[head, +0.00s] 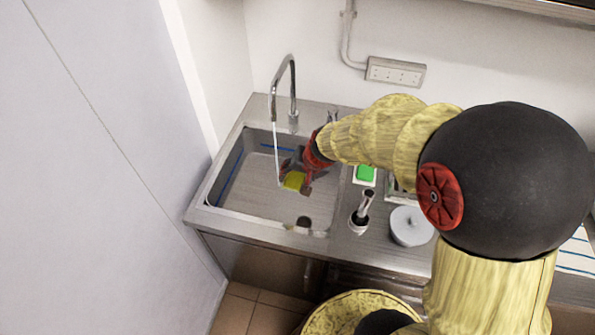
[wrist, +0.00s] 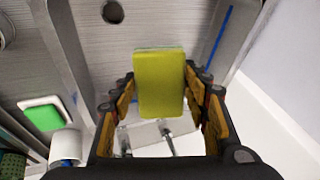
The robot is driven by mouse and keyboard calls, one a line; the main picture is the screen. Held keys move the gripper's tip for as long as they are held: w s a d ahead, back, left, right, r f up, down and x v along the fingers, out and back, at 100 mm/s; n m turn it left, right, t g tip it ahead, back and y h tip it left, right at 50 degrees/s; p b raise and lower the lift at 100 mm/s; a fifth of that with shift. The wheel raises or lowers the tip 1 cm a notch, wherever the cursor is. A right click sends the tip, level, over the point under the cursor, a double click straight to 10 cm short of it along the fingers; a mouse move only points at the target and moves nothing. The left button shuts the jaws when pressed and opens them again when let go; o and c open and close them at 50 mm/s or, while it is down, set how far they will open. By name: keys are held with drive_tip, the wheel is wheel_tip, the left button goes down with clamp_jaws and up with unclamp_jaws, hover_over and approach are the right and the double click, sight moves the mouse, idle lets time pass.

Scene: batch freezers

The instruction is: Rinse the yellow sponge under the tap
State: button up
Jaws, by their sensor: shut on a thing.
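The yellow sponge (head: 294,181) is held low inside the sink (head: 245,198). My gripper (head: 302,172) reaches in from the right and is shut on it. In the wrist view the sponge (wrist: 160,85) sits between the two fingers, with a thin green layer along its top edge. The tap (head: 292,85) stands at the back of the sink, and a thin stream of water (head: 277,150) falls from its spout. The stream comes down close to the sponge's left side in the head view. I cannot tell whether the water touches the sponge.
The sink's drain (head: 303,221) is near its front edge. Right of the sink stand a green block on a white dish (head: 366,175), an upright metal-topped object (head: 361,212) and a round white lidded container (head: 411,226). A wall closes the left side.

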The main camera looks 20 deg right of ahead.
drive_tip(key=shift+d+r+m, duration=0.15)
drive_tip(key=shift+r+m, duration=0.15)
drive_tip(key=shift+r, duration=0.25)
drive_tip(key=w+a+f+p, duration=0.1)
drive_tip(key=w+p, duration=0.1)
drive_tip(key=w, duration=0.4)
drive_tip(key=w+a+f+p, duration=0.1)
drive_tip(key=w+a+f, duration=0.1)
drive_tip(key=w, duration=0.5)
drive_tip(key=shift+w+a+p, duration=0.15)
drive_tip(key=shift+a+p, duration=0.15)
drive_tip(key=shift+p, duration=0.05)
drive_tip(key=shift+w+d+b, duration=0.1)
drive_tip(key=shift+d+b, duration=0.2)
idle(0.3)
drive_tip(key=shift+a+r, duration=0.1)
drive_tip(key=shift+a, duration=0.2)
idle(0.4)
drive_tip(key=shift+d+b, duration=0.3)
drive_tip(key=shift+d, duration=0.1)
drive_tip(key=shift+a, duration=0.4)
drive_tip(key=shift+s, duration=0.2)
